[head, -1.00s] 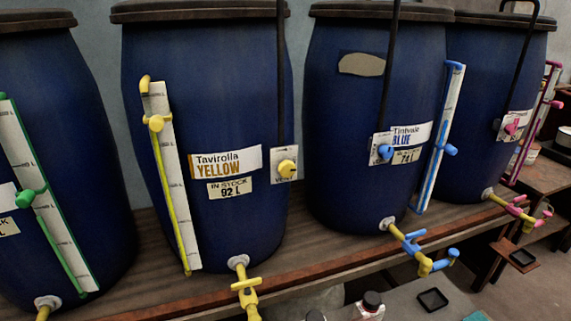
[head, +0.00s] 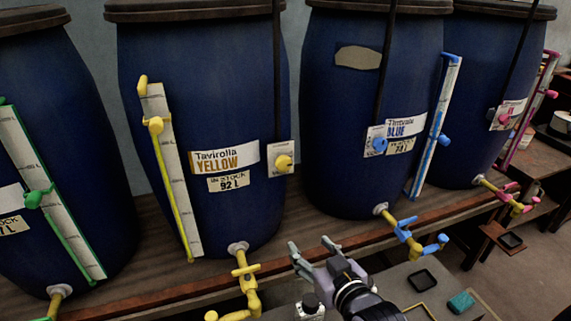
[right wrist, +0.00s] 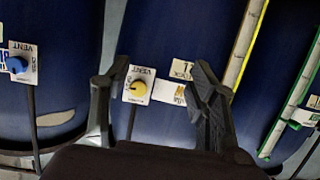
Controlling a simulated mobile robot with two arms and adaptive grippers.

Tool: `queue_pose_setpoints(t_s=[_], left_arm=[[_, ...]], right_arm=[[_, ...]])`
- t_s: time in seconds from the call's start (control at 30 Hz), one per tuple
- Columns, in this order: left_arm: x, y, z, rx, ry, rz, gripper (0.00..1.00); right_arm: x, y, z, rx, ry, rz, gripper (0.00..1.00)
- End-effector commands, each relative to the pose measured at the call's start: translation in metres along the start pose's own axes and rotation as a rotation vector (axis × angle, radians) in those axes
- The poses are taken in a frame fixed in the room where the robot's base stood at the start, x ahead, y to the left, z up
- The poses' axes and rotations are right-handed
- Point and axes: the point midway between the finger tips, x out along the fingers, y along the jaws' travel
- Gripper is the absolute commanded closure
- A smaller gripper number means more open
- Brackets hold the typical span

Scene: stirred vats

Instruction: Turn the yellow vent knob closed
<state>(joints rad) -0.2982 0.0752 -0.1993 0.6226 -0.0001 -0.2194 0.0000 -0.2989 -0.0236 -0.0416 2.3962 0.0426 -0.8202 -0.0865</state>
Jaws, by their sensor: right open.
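The yellow vent knob (head: 284,162) sits on a white plate on the right side of the vat labelled Tavirolla YELLOW (head: 222,100). In the right wrist view, the yellow knob (right wrist: 139,88) shows between my fingers, beyond them, on its plate marked VENT. My right gripper (head: 311,247) is open and empty, below and a little right of the knob, apart from it. It also shows open in the right wrist view (right wrist: 157,85). My left gripper is not in view.
A blue vent knob (head: 379,145) is on the vat to the right. Yellow taps (head: 246,272) and blue-handled taps (head: 405,232) stick out over the bench's front edge. A black tray (head: 422,277) and a teal sponge (head: 461,302) lie lower right.

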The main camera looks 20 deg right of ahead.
Motion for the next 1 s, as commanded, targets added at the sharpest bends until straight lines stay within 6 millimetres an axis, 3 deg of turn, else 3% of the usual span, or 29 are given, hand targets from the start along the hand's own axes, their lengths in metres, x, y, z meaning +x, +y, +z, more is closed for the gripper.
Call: queue_pose_setpoints(t_s=[0.03,0.1,0.2,0.33,0.47,1.0], left_arm=[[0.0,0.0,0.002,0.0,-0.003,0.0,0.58],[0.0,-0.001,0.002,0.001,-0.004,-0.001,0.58],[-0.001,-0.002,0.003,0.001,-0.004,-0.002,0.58],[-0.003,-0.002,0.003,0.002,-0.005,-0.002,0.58],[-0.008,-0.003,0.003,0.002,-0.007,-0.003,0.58],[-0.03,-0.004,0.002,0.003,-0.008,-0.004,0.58]], right_arm=[[0.003,0.004,-0.028,0.008,0.094,0.013,0.46],[0.003,0.008,-0.055,0.013,0.191,0.027,0.46],[0.002,0.011,-0.077,0.017,0.27,0.04,0.46],[0.007,0.013,-0.087,0.018,0.296,0.044,0.46],[0.025,0.014,-0.094,0.019,0.296,0.044,0.46],[0.132,0.019,-0.124,0.019,0.291,0.043,0.46]])
